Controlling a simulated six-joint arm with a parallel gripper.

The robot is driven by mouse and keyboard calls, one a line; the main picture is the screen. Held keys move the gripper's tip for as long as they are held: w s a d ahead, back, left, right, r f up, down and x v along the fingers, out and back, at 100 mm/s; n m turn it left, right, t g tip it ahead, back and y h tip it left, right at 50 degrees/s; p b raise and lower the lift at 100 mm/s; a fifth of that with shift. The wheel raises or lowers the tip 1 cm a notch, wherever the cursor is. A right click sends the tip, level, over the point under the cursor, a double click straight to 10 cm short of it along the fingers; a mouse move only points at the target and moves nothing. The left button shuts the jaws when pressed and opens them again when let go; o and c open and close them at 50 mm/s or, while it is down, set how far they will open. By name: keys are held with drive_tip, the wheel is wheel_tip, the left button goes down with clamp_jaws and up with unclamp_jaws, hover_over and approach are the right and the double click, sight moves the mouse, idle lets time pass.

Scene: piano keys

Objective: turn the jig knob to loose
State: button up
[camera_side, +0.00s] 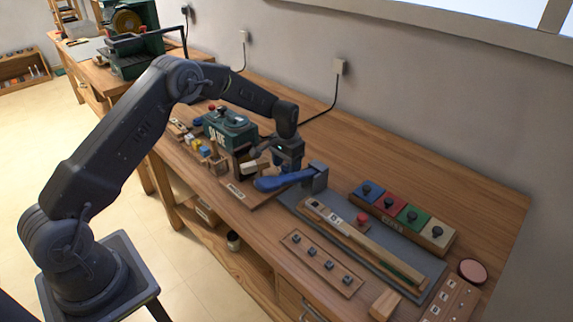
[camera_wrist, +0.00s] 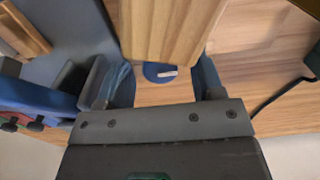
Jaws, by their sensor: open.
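My gripper (camera_wrist: 163,78) is open, with one finger on each side of the disc in the picture. I cannot tell whether the fingers touch the disc or the block. In the side view my gripper (camera_side: 286,168) points down behind the blue lever (camera_side: 284,180), close to the wooden block (camera_side: 255,166). The disc is hidden there. The setting that the white mark shows is too small to read.
A green machine (camera_side: 230,128) stands behind on the left. A grey mat (camera_side: 425,265) with wooden keys and a row of coloured blocks (camera_side: 402,212) lie to the right. The bench along the wall is clear.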

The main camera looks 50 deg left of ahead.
sight(286, 166)
wheel_tip(286, 166, up, 14)
idle(0.5)
drive_tip(key=s+d+r+t, duration=0.2)
drive_tip(key=s+d+r, duration=0.1)
drive_tip(key=s+r, duration=0.45)
drive_tip(key=s+d+r+t, duration=0.1)
drive_tip(key=s+d+r, duration=0.3)
drive_tip(key=s+r, duration=0.4)
drive_tip(key=s+d+f+t, duration=0.1)
drive_tip(key=s, duration=0.8)
drive_tip(key=s+d+f+t, duration=0.1)
drive_tip(key=s+d+f, duration=0.1)
drive_tip(key=s, duration=0.8)
drive_tip(key=shift+s+t, duration=0.2)
drive_tip(key=shift+t, duration=0.1)
